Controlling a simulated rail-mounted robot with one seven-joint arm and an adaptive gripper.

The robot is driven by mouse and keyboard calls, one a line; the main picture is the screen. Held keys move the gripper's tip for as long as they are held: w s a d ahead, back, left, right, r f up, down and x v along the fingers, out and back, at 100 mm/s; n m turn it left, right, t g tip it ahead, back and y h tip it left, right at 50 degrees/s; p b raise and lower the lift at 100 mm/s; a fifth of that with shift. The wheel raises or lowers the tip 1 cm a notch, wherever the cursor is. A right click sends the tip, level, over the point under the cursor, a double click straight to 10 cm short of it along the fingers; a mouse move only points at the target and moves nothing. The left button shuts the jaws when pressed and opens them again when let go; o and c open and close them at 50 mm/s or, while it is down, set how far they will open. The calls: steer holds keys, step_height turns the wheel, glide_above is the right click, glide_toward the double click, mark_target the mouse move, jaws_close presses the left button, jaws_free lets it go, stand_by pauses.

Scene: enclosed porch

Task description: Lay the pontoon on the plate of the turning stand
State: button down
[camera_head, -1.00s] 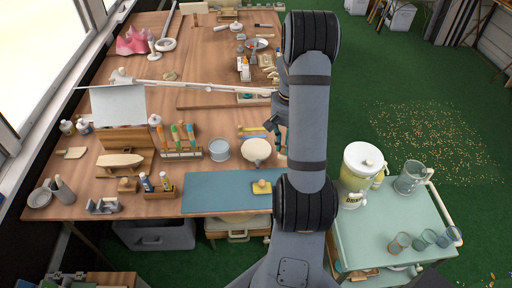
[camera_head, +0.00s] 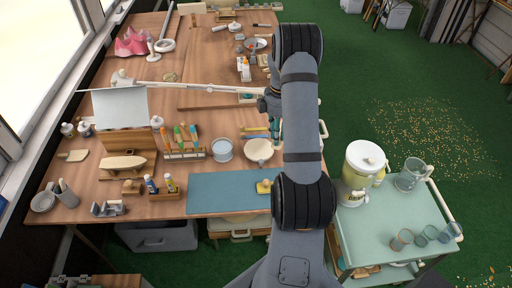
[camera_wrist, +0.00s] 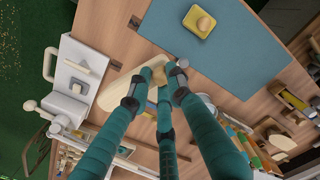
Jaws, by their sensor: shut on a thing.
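My gripper (camera_wrist: 160,76) has teal fingers, which are closed together in the wrist view. In the head view the same plate (camera_head: 259,149) sits near the table's right edge. There my gripper (camera_head: 275,130) hangs by the plate's upper right side, partly behind my arm. I cannot tell whether the held piece touches the plate.
A blue mat (camera_head: 225,192) with a yellow block (camera_head: 264,187) lies in front of the plate. A green cart (camera_head: 390,225) with a drink dispenser (camera_head: 362,170) is at the right.

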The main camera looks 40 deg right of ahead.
steer(key=w+a+f, duration=0.1)
steer(key=w, duration=0.1)
steer(key=w+a+f+p, duration=0.1)
steer(key=w+a+f, duration=0.1)
steer(key=w+a+f+p, duration=0.1)
steer(key=w+a+f, duration=0.1)
steer(key=shift+w+a, duration=0.1)
steer(key=shift+a, duration=0.05)
steer(key=shift+f+p, duration=0.85)
steer(key=shift+f, duration=1.05)
steer(key=shift+f, duration=0.1)
steer(key=c, duration=2.1)
jaws_free()
steer(key=shift+f, duration=0.15)
steer(key=o, duration=0.5)
step_height(320, 180, up, 13)
steer(key=b, duration=0.3)
steer(key=shift+f, duration=0.2)
